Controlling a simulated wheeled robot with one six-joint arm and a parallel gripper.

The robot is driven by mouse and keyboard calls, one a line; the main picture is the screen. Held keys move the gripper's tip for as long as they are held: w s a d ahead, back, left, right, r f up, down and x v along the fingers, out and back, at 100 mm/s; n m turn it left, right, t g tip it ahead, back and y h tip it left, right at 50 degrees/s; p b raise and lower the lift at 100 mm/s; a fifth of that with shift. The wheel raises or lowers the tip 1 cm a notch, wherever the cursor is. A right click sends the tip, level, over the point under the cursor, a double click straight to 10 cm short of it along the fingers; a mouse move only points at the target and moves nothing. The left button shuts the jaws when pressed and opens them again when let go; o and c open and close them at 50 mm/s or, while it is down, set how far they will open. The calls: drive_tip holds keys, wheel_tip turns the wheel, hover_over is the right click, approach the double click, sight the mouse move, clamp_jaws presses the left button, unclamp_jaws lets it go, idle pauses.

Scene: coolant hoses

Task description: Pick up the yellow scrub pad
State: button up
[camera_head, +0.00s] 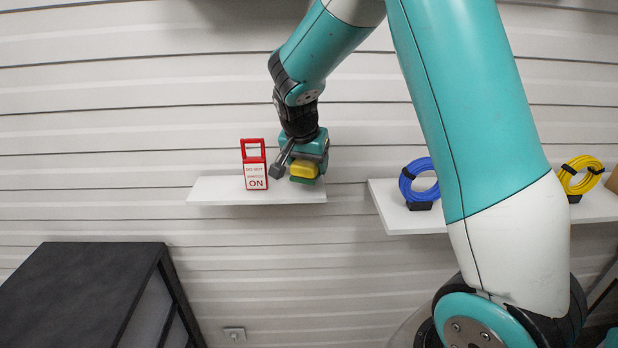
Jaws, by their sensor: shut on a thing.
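The yellow scrub pad (304,169) is at the right end of the small white shelf on the slatted wall. My gripper (298,172) reaches down to it from above and is shut on it. One grey finger shows at the pad's left; the other finger is hard to make out. A teal part shows just below the yellow face, and I cannot tell whether it belongs to the pad or to my gripper. I cannot tell whether the pad touches the shelf or is just above it.
A red and white lockout tag (255,170) stands on the small shelf (215,190), close left of my gripper. A right-hand shelf (398,215) holds a blue hose coil (406,184) and a yellow hose coil (566,178). A dark cabinet (75,290) stands lower left.

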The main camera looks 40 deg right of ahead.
wheel_tip(320, 180, up, 3)
drive_tip(key=shift+r+b, duration=0.2)
drive_tip(key=shift+b, duration=0.4)
drive_tip(key=s+a+b, duration=0.6)
drive_tip(key=s+a, duration=0.5)
drive_tip(key=s, duration=0.5)
drive_tip(key=shift+s+r, duration=0.15)
